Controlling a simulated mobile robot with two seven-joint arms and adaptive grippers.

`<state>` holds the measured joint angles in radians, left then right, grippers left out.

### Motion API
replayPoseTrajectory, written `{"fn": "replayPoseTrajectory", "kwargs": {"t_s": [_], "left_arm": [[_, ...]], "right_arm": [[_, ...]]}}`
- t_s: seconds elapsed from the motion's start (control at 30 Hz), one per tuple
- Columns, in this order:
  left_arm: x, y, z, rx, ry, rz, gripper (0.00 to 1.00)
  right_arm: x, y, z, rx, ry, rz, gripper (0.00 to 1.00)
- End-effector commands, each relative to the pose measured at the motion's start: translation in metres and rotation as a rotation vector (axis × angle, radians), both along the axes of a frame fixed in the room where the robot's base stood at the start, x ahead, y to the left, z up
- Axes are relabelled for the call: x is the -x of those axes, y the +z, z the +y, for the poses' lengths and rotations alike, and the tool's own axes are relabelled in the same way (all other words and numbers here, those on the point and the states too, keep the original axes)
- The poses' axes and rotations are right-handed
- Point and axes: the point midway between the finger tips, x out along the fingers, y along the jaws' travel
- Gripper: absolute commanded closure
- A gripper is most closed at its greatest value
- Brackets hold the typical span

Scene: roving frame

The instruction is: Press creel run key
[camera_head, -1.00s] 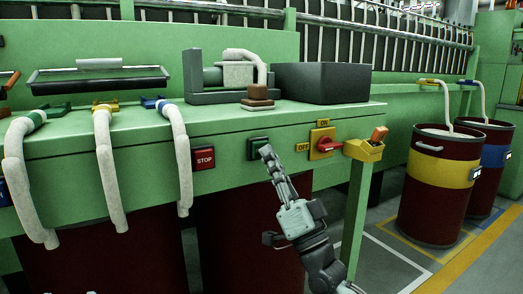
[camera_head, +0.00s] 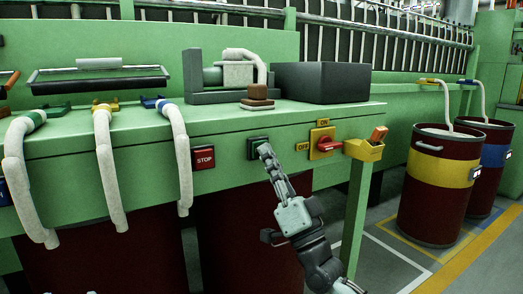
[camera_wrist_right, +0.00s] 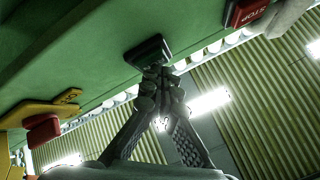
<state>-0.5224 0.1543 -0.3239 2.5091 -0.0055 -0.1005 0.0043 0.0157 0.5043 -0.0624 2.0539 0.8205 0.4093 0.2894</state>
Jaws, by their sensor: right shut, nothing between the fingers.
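The creel run key is most likely the dark green square key (camera_head: 257,145) on the front of the green machine, right of the red STOP key (camera_head: 204,157); I read no label on it. My right gripper (camera_head: 265,151) is shut and empty, its fingertips at the key's lower right edge. In the right wrist view the key (camera_wrist_right: 148,51) has a dark frame, and the closed fingertips (camera_wrist_right: 160,76) overlap its near edge. They look touching or nearly so; I cannot tell whether the key is pushed in.
A red rotary switch (camera_head: 326,146) on a yellow plate marked ON and OFF sits right of the key. A yellow holder (camera_head: 364,150) juts out at the panel's corner. White sliver ropes (camera_head: 108,165) hang at left. Dark red cans (camera_head: 430,214) stand on the right.

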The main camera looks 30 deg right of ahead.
Motion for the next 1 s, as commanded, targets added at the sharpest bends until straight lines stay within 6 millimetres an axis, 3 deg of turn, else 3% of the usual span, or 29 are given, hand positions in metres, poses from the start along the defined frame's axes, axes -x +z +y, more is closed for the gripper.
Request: {"fn": "replayPoseTrajectory", "kwargs": {"t_s": [0.43,1.0], "left_arm": [[0.000,0.000,0.001,0.005,0.004,0.002,0.60],[0.000,0.005,0.000,0.003,0.001,0.000,0.60]], "right_arm": [[-0.001,0.000,0.000,0.000,0.001,0.002,1.00],[0.015,0.000,0.000,0.000,0.000,0.000,1.00]]}}
